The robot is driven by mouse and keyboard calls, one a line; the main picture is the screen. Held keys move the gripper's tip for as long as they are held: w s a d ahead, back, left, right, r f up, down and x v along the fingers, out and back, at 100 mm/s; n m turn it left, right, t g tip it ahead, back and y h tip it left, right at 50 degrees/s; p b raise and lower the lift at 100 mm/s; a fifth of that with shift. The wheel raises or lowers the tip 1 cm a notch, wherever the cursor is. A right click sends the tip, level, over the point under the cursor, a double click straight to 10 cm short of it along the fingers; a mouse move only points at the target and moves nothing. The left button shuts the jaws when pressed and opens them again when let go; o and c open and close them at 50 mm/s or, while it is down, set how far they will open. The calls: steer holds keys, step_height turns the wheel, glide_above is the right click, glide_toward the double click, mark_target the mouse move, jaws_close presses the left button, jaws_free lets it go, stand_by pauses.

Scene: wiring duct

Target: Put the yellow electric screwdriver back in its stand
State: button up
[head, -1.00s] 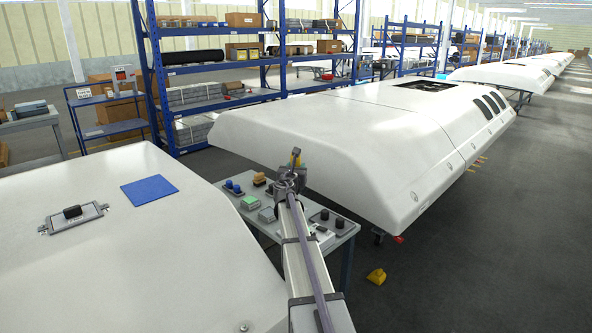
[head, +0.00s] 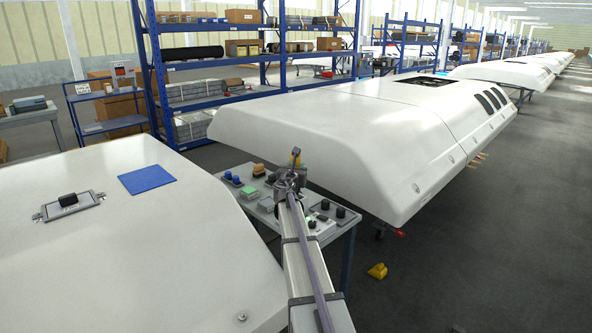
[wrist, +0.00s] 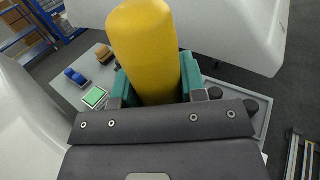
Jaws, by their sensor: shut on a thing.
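The yellow electric screwdriver (wrist: 146,48) fills the upper middle of the wrist view, its rounded yellow end toward the camera. My gripper (wrist: 158,98) is shut on it, with teal and grey finger parts on both sides. The screwdriver's lower end is hidden. I cannot make out its stand; the gripper and arm cover part of the table.
The table carries blue items (head: 232,178), a tan brush-like block (head: 258,170), a green-topped box (head: 249,194) and dark round knobs (head: 340,212). White shells stand left (head: 100,240) and behind (head: 350,140).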

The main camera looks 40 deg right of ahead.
steer(key=shift+f+b, duration=2.75)
steer(key=shift+f, duration=0.15)
steer(key=o, duration=1.2)
steer(key=v, duration=1)
steer(key=shift+s+a, duration=0.25)
steer(key=shift+a, duration=0.05)
